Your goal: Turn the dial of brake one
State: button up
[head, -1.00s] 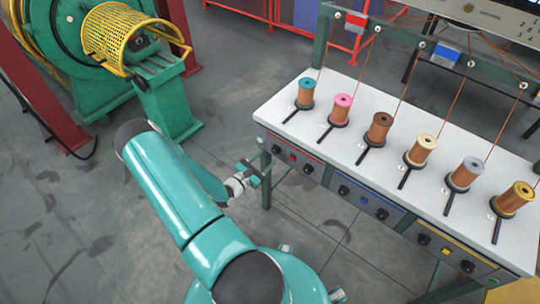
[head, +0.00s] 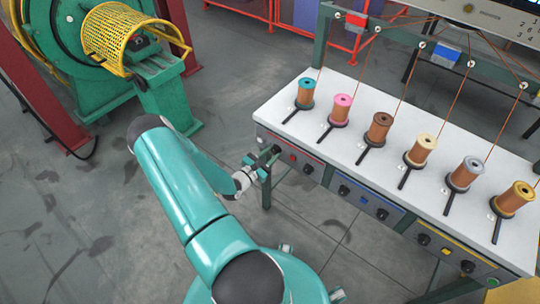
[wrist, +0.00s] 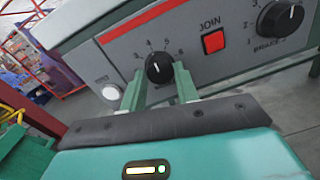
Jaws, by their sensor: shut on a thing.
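The dial (wrist: 158,68) is a small black knob with a white pointer mark, on the grey front panel at the left end of the bench. Its pointer stands roughly upright, between 4 and 5 on the scale. My gripper (wrist: 159,75) has one finger on each side of this dial and is shut on it; in the head view my gripper (head: 264,160) is at the panel's left end. The dial's name label is hidden behind my gripper. A second black dial (wrist: 280,18), with a partly readable "BRAKE" label, is at the upper right.
A red JOIN button (wrist: 213,41) sits between the dials, and a white round button (wrist: 111,92) is at the left. The white bench top (head: 400,150) carries several copper wire spools. A green machine with a yellow guard (head: 115,35) stands at the back left.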

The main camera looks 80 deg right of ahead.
jog(key=n, duration=0.3)
jog(key=shift+w+n, duration=0.1)
jog(key=shift+n, duration=0.3)
jog(key=shift+f+n, duration=0.1)
jog(key=shift+n, duration=1.9)
jog(key=o, duration=1)
jog(key=v, duration=1.4)
jog(key=shift+f, duration=0.15)
